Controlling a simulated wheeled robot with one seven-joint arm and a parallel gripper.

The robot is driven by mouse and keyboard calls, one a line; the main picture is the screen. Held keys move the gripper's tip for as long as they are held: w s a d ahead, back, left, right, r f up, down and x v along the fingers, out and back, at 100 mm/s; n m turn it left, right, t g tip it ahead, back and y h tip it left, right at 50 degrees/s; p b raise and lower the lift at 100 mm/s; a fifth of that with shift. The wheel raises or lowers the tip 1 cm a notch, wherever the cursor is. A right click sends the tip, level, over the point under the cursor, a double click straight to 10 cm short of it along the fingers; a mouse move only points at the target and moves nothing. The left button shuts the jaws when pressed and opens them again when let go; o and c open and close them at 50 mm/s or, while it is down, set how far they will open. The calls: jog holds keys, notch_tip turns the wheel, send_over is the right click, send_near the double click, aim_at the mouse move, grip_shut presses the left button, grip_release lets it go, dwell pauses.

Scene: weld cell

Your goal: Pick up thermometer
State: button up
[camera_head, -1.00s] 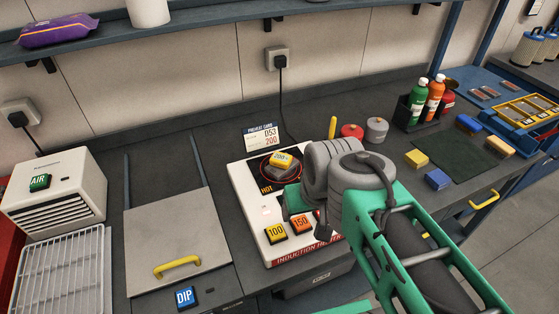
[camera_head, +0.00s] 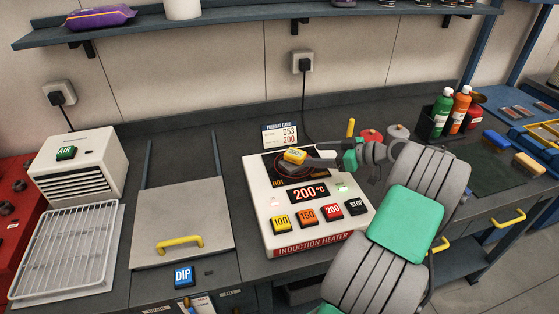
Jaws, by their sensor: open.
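A small yellow-topped device (camera_head: 294,156), apparently the thermometer, sits on a dark round part on the hot plate of the white induction heater (camera_head: 257,212). Its face is too small to read now. My gripper (camera_head: 318,159) is over the right side of the hot plate, just right of the yellow device, pointing left toward it. It is open and holds nothing that I can see. Its fingers are small and partly blend with the dark part, so I cannot tell whether they touch anything.
The heater display reads 200°C. A preheat card (camera_head: 280,136) stands behind the heater. A yellow stick (camera_head: 351,127), a red can (camera_head: 371,137) and a grey can (camera_head: 398,133) are behind my wrist. A yellow-handled lid (camera_head: 182,215) lies left of the heater.

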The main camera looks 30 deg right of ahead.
aim_at(300, 155)
jog(key=p+x, duration=0.2)
jog(key=x, duration=0.6)
jog(key=shift+s+a, duration=0.1)
jog(key=shift+a, duration=0.05)
jog(key=shift+s+r, duration=0.1)
grip_shut()
dwell(0.4)
